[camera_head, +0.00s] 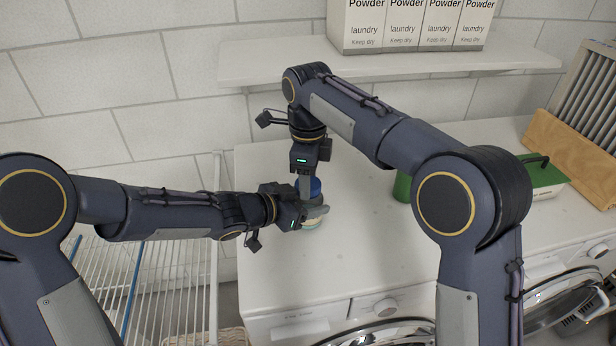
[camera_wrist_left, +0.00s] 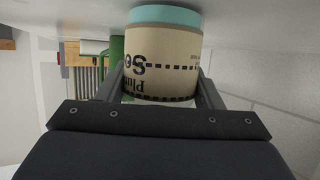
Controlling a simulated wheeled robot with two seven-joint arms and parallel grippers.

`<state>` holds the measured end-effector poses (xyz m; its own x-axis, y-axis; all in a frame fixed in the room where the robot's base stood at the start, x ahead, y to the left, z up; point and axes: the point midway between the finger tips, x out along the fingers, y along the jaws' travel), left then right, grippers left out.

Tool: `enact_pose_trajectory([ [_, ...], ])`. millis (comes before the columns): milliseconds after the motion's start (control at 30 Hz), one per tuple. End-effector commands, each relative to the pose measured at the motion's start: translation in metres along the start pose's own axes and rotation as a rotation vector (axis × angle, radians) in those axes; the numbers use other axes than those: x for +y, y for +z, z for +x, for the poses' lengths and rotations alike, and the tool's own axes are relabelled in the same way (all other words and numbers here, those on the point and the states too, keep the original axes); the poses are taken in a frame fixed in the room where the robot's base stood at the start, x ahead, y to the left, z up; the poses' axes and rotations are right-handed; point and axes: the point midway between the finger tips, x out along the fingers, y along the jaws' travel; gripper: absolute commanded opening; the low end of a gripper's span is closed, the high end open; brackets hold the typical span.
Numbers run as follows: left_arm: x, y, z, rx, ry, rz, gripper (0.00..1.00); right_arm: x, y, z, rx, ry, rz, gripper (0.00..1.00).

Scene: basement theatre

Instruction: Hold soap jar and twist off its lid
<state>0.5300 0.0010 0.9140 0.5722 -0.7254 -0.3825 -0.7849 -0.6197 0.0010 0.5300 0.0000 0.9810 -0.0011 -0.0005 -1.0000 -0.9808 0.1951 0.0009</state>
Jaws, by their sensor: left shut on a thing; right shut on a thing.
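My left gripper (camera_head: 315,211) comes in from the left and is shut on the jar body, with one finger on each side in the left wrist view. My right gripper (camera_head: 306,188) points down from above and is shut on the lid, which its fingers partly hide. I cannot tell whether the lid has turned.
The counter (camera_head: 370,250) is clear around the jar. A green container (camera_head: 402,187) and a green-lidded box (camera_head: 543,178) stand to the right. A wall shelf (camera_head: 270,65) with laundry powder boxes (camera_head: 400,25) hangs behind my right arm. A wire rack (camera_head: 180,270) stands left of the counter.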

Motion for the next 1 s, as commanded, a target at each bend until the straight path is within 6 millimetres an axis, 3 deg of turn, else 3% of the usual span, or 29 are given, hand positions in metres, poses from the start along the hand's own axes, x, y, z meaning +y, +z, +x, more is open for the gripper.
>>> enact_pose_trajectory([
  [167,0.0002,0.0001,0.0,0.0,0.0,0.0,0.0,-0.0003,0.0,-0.0002,-0.001,-0.001,-0.088,0.21],
  [267,0.0002,0.0001,0.0,0.0,0.0,0.0,0.0,-0.0004,-0.0002,-0.0003,-0.001,0.0,-0.283,0.21],
  [700,0.0004,0.0001,0.0,0.0,0.001,0.0,0.0,-0.0006,0.0001,-0.0011,-0.001,-0.002,-1.432,0.21],
  [833,0.0004,0.0001,0.0,0.0,0.001,0.0,0.0,-0.0008,-0.0002,-0.0012,0.0,-0.001,-1.663,0.21],
  [1000,0.0005,0.0001,0.0,0.0,0.001,0.0,0.0,-0.0007,0.0,-0.0013,0.001,-0.001,-1.781,0.21],
])
